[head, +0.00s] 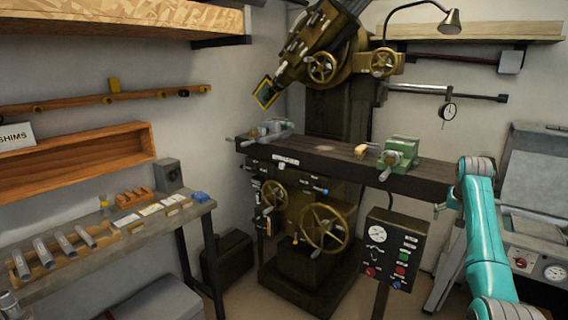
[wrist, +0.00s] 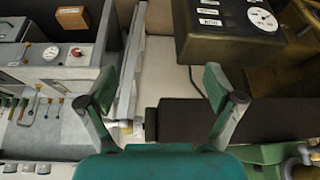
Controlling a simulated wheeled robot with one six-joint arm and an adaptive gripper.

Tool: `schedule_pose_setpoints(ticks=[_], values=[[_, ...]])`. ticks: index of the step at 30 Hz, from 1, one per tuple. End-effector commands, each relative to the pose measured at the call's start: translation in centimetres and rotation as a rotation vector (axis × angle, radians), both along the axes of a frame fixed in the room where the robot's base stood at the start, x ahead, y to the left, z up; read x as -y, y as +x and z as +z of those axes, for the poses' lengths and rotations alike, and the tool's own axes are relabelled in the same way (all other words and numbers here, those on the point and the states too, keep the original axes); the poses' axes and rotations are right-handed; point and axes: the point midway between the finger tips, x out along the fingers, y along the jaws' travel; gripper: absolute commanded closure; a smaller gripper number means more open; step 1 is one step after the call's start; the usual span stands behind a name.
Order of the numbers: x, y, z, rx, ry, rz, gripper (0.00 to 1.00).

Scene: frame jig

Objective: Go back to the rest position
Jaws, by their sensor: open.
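My gripper (wrist: 160,82) shows in the wrist view with its two fingers wide apart and nothing between them. In the head view my teal arm is at the right edge, raised and bent, to the right of the milling machine's table (head: 325,162). The gripper itself is mostly hidden there behind the arm. The dark table also shows in the wrist view (wrist: 260,118), beyond and beside the right finger. A green vise (head: 400,153) stands on the table's right end, and part of it shows at the lower right of the wrist view (wrist: 268,154).
A control box with a dial (head: 392,245) stands in front of the machine. A grey machine with gauges (head: 535,255) is at the right, close to my arm. A workbench (head: 100,240) with small parts is at the left. Some floor is clear before the milling machine.

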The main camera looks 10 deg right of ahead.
Motion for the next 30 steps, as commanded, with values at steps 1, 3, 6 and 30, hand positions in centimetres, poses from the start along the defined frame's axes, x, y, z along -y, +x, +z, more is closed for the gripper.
schedule_pose_setpoints(ticks=[1,3,6,30], values=[[-1.1,0.4,-2.8,0.007,-0.006,0.016,0.09],[-2.5,0.7,-5.9,0.024,-0.018,0.034,0.09],[-4.5,1.0,-10.3,0.047,-0.035,0.061,0.09],[-24.8,-8.4,-36.1,0.252,-0.156,0.27,0.09]])
